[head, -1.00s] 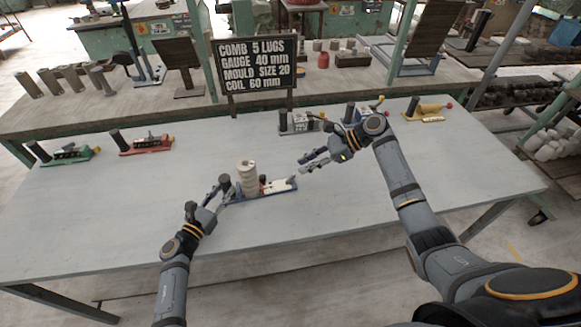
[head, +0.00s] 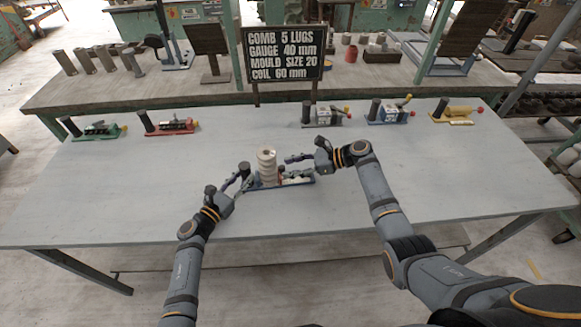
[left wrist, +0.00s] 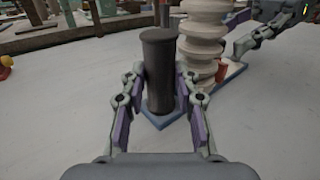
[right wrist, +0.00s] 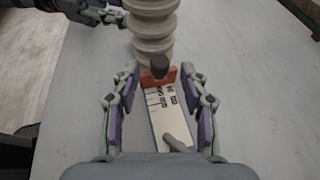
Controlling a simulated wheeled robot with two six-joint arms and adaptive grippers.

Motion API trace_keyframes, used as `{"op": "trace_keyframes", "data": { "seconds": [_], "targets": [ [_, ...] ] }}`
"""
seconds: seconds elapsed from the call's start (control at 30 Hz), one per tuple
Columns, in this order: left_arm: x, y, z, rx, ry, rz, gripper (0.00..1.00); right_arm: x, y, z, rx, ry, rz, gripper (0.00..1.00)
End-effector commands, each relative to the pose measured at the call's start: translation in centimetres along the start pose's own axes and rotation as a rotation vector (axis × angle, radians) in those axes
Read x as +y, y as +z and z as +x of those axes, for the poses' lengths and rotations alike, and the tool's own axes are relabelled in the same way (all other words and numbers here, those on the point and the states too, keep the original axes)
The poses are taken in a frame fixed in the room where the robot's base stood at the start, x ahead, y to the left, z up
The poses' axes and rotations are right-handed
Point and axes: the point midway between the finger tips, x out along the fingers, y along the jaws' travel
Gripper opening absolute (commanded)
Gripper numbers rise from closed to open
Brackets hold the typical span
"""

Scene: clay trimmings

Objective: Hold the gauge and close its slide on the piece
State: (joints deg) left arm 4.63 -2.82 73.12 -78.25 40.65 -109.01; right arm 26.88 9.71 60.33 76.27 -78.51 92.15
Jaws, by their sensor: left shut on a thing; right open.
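The gauge (head: 309,181) is a blue base on the table with a dark upright post, a white scale (right wrist: 162,113) and a red slide with a dark knob. The ribbed cream piece (head: 266,166) stands upright on it, beside the post. My left gripper (left wrist: 160,88) is shut on the dark post (left wrist: 160,65). My right gripper (right wrist: 160,78) is open, its fingers either side of the red slide (right wrist: 172,77) and its knob (right wrist: 159,64). The slide is close to the piece; whether they touch I cannot tell.
A black sign (head: 285,54) stands at the back, reading gauge 40 mm. Similar devices, green (head: 98,131), red (head: 170,126), grey (head: 327,118), blue (head: 390,113) and yellow (head: 456,115), line the back edge. The table around the gauge is clear.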

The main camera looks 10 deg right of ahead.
Motion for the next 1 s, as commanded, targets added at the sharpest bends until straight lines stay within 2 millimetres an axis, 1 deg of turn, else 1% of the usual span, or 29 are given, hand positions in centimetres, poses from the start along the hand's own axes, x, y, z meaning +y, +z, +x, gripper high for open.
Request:
{"op": "trace_keyframes", "data": {
  "seconds": [0.1, 0.33, 0.6, 0.67, 1.0],
  "targets": [
    [0.01, 0.00, 0.00, 0.000, 0.000, -0.001, 0.00, 0.00, -0.01, 0.58, 0.002, 0.001, -0.001, 0.45],
    [0.01, 0.00, 0.00, 0.000, 0.001, -0.001, 0.00, 0.01, -0.03, 0.64, 0.002, 0.000, -0.001, 0.45],
    [0.01, 0.00, 0.00, 0.000, 0.001, -0.001, 0.00, 0.02, -0.03, 0.62, 0.002, 0.001, -0.001, 0.08],
    [0.02, 0.00, 0.00, 0.000, 0.001, -0.001, 0.00, 0.02, -0.03, 0.61, 0.002, 0.000, -0.001, 0.00],
    [0.02, 0.00, 0.00, 0.000, 0.000, 0.000, 0.00, 0.09, 0.07, 0.84, 0.001, 0.001, -0.001, 0.00]
  ]
}}
